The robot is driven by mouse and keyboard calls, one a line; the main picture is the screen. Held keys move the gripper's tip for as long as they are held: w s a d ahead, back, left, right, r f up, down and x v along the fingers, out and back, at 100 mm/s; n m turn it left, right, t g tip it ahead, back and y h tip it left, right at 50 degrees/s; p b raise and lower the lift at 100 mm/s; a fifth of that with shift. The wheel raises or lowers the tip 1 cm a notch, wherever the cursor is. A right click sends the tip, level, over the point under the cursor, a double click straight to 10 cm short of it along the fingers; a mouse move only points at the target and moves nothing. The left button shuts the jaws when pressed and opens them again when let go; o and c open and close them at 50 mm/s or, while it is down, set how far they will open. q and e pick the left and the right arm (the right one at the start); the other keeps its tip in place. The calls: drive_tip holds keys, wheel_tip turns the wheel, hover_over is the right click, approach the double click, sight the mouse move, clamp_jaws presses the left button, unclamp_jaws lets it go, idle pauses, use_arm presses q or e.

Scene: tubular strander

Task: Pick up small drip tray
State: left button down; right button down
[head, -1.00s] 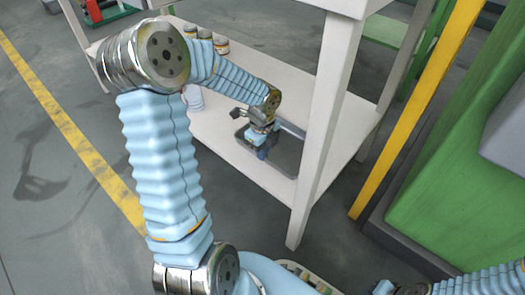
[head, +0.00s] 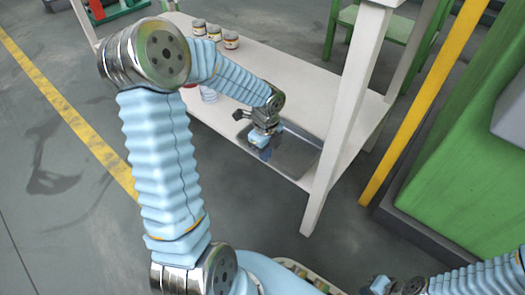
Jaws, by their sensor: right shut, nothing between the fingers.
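A small grey metal drip tray (head: 296,154) lies on the lower shelf (head: 228,118) of a white table, near its front edge. My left gripper (head: 262,143) reaches down at the left part of the tray, over or against its rim. The wrist hides that part of the tray, and I cannot tell whether the fingers touch it or how far apart they are. My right gripper (head: 378,285) is at the bottom edge, far from the tray, shut and empty.
Several small cans (head: 214,33) stand at the back left of the shelf. A white container (head: 208,94) stands behind my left forearm. A white table leg (head: 345,120) rises right of the tray. A yellow post (head: 425,95) and green machine (head: 460,170) stand further right.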

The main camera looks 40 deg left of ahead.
use_arm(q)
drive_tip(key=shift+s, duration=0.45)
use_arm(e)
drive_tip(key=shift+s+a, duration=0.15)
drive_tip(key=shift+s, duration=0.3)
use_arm(q)
drive_tip(key=c, duration=1.3)
unclamp_jaws()
drive_tip(key=shift+o, duration=0.2)
